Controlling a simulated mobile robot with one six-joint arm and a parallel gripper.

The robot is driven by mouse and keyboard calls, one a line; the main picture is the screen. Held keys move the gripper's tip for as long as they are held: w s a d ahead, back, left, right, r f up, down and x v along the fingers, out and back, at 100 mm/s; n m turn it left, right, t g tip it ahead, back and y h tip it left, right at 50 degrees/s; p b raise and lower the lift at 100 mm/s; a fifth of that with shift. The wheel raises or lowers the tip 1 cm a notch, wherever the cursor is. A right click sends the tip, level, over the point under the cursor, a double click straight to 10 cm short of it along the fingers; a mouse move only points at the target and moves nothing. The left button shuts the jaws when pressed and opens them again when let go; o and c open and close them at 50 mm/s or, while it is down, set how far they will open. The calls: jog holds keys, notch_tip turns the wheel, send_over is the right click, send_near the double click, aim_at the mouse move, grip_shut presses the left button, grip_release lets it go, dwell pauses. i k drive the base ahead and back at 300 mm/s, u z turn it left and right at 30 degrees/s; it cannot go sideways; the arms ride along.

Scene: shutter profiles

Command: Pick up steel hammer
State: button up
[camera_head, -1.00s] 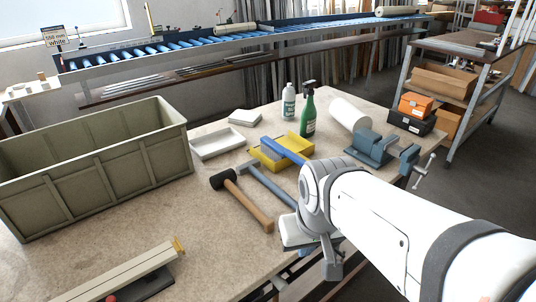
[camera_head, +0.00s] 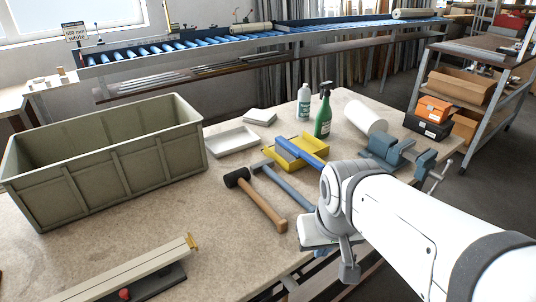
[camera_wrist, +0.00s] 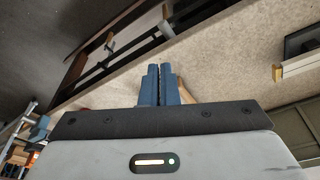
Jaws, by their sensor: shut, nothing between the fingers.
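The steel hammer (camera_head: 289,189) lies on the workbench in the head view, its grey-blue handle slanting down to the right. Its head is at the upper left end, near the yellow tray. A black-headed mallet (camera_head: 262,203) with a wooden handle lies close along its left side. My arm hides part of the area to the right of the hammer. My gripper (camera_wrist: 160,75) shows in the wrist view with its blue fingers together and empty. A bit of tan wood, probably the mallet handle, shows just beyond the fingers. The hammer cannot be made out in the wrist view.
A yellow tray (camera_head: 285,163) with a blue bar, a green spray bottle (camera_head: 323,117) and a blue vise (camera_head: 388,151) stand behind. A large grey-green crate (camera_head: 110,165) fills the left. A profile on a stand (camera_head: 130,270) lies in front. Bare bench is between them.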

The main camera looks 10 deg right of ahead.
aim_at(265, 165)
jog(key=u, duration=2.75)
jog(key=k, duration=1.4)
jog(key=z, duration=1.75)
jog(key=i, duration=1)
jog(key=z, duration=0.05)
